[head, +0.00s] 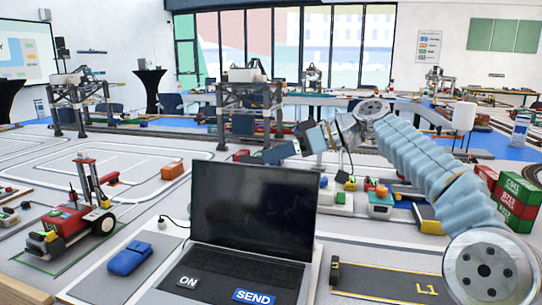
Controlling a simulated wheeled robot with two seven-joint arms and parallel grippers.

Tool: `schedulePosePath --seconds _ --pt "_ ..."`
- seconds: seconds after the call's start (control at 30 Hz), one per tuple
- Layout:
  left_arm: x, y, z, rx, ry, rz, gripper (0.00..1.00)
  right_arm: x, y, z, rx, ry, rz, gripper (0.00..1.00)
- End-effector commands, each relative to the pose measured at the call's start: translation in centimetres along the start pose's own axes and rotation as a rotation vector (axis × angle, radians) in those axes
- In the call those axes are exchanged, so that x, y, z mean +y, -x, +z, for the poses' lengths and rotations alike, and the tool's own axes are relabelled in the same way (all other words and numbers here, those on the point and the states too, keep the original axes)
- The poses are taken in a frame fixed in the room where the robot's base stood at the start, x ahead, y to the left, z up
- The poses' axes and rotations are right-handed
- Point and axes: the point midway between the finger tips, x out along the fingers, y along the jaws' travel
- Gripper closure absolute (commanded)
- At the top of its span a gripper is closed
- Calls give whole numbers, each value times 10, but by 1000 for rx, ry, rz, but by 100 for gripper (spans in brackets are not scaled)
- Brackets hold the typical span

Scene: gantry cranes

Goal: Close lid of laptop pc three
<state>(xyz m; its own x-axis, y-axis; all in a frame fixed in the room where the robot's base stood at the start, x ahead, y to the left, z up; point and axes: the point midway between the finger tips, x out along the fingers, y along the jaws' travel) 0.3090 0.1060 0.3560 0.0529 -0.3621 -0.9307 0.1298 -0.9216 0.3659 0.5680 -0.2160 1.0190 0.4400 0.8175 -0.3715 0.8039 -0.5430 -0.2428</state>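The laptop (253,210) stands open on the table in the lower middle of the head view. Its dark screen is raised and leans slightly back, facing me. My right gripper (302,143) is above and behind the screen's upper right corner, apart from the lid. Its fingers are small and dark here, so I cannot tell if they are open. My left gripper is not in view.
A blue pouch (130,258) and a red toy forklift (72,222) are left of the laptop. A dark "L1" strip (390,284) lies right of it. Small coloured blocks (380,200) are behind it at right. Model gantry cranes (247,98) and stacked containers (515,200) stand farther off.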

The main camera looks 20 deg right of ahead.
Motion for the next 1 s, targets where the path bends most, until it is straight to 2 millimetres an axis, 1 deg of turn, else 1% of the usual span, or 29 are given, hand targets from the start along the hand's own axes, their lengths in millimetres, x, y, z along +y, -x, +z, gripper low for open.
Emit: schedulePosePath --seconds 0.03,0.13,0.43,0.47,0.6,0.67,1.0 --pt "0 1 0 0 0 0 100 0 -6 0 0 0 -2 68" --pt "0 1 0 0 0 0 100 -1 -13 -1 0 1 -1 68" --pt "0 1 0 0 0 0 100 0 -16 0 0 1 1 68" --pt "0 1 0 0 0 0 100 0 -16 0 0 1 1 70" --pt "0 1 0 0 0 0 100 0 -16 0 0 1 1 91" --pt "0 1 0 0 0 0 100 0 -16 0 0 1 1 100" --pt "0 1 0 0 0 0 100 0 -16 0 0 1 0 100"
